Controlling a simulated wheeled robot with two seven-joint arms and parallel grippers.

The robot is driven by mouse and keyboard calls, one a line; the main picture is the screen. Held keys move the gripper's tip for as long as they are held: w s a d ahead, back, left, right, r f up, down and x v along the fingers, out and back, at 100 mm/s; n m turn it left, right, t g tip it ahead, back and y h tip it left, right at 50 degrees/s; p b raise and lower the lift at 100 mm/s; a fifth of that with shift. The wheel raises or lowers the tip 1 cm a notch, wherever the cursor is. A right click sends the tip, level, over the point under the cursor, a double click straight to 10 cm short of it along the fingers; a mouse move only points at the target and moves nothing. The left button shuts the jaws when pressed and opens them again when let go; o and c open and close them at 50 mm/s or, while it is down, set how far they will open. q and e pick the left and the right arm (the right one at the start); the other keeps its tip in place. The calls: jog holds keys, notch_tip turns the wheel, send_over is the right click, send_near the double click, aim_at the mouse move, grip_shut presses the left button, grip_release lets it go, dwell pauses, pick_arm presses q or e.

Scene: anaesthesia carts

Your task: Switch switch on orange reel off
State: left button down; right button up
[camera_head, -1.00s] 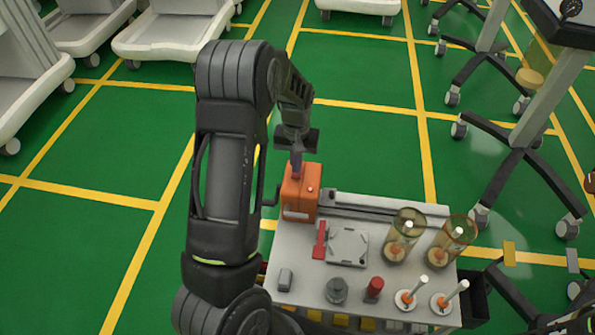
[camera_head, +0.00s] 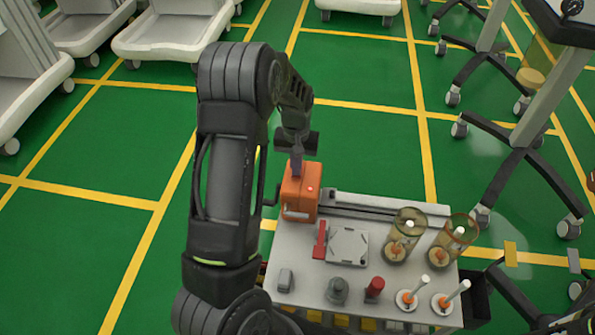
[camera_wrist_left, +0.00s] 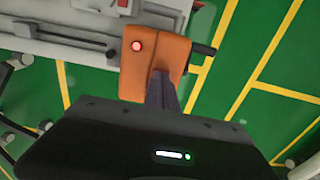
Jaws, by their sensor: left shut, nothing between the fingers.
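The orange reel (camera_head: 299,196) stands at the back left corner of the cart's top. It also shows in the left wrist view (camera_wrist_left: 135,72). A red light or button (camera_wrist_left: 137,46) is on its upper face, with a bright centre. My left gripper (camera_head: 297,172) points down at the reel's top, its fingers together and empty. In the left wrist view the fingers (camera_wrist_left: 161,88) reach the orange surface beside a ridge, to one side of the red light. I cannot tell whether they touch. The switch itself is not clearly visible; the fingers may hide it. My right gripper is not in view.
The grey cart top (camera_head: 300,258) carries a square plate (camera_head: 347,247), a red bar (camera_head: 320,240), two amber-clear cylinders (camera_head: 404,237), a red-capped item (camera_head: 374,289) and white-stemmed pieces. Wheeled stands are at the right. White carts stand at the back left. Green floor lies open behind the cart.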

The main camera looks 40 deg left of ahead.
pick_arm(q)
jog(key=shift+f, duration=0.35)
jog(key=shift+r, duration=0.15)
notch_tip(320, 180, up, 7)
jog(key=p, duration=0.5)
dwell(0.8)
